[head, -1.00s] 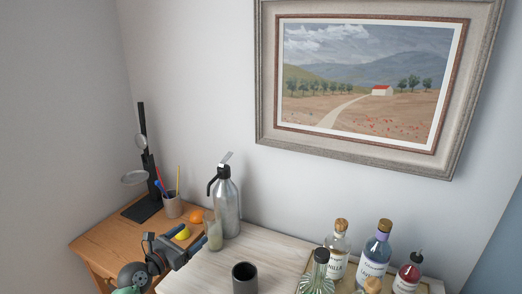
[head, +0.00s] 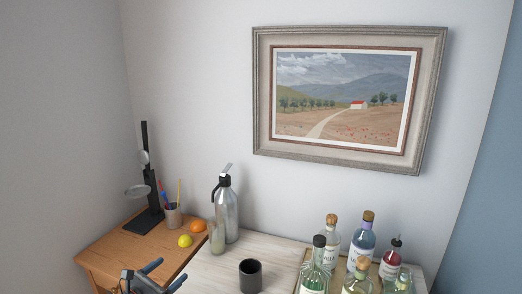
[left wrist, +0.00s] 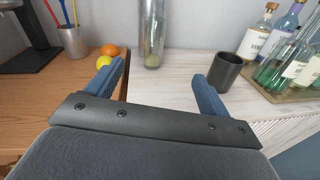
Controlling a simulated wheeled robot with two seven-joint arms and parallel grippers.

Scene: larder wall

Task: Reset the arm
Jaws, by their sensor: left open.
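My left gripper (head: 165,273) is at the bottom edge of the head view, low on the left, near the front of the wooden table. In the left wrist view its two blue-grey fingers (left wrist: 157,74) stand wide apart with nothing between them. The lemon (head: 185,240) and the orange (head: 198,226) lie on the wooden table beyond it, clear of the fingers. The dark mug (head: 250,275) stands to the right of the gripper, apart from it. My right gripper is not in view.
A metal siphon (head: 226,212) and a glass (head: 216,238) stand behind the gripper. A pen cup (head: 173,215) and a black stand (head: 150,215) are at the back left. Several bottles (head: 362,245) stand on a tray at right. The pale tabletop (head: 210,265) between is mostly clear.

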